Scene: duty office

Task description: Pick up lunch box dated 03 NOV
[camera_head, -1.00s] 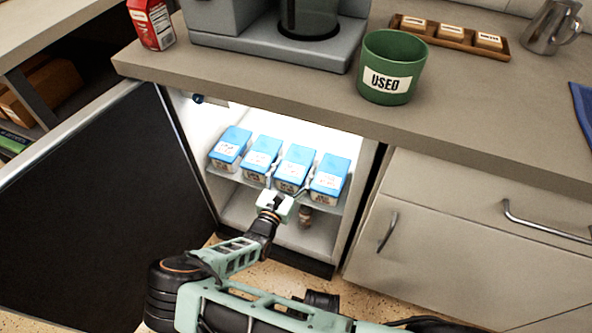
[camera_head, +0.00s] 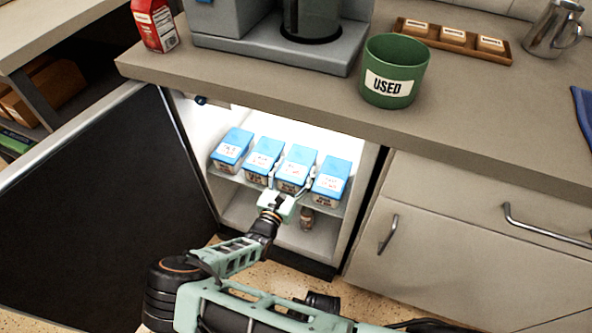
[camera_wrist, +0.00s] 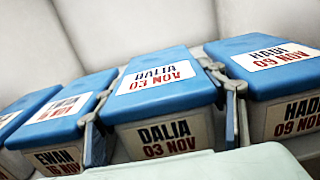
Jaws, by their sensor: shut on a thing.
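The lunch box marked DALIA 03 NOV (camera_wrist: 165,107) has a blue lid and a pale body, and fills the middle of the wrist view. In the head view it is the third box from the left (camera_head: 297,163) on the fridge shelf. My gripper (camera_head: 292,181) reaches in from the front, and its fingers (camera_wrist: 163,115) are shut on the left and right sides of this box. The box sits upright, in line with its neighbours. I cannot tell whether its base touches the shelf.
The HADI 09 NOV box (camera_wrist: 285,85) stands close on the right. The EWAN box (camera_wrist: 65,120) stands close on the left, with another blue-lidded box (camera_head: 232,147) beyond. The open fridge door (camera_head: 95,200) is on the left. The counter (camera_head: 460,110) overhangs the fridge.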

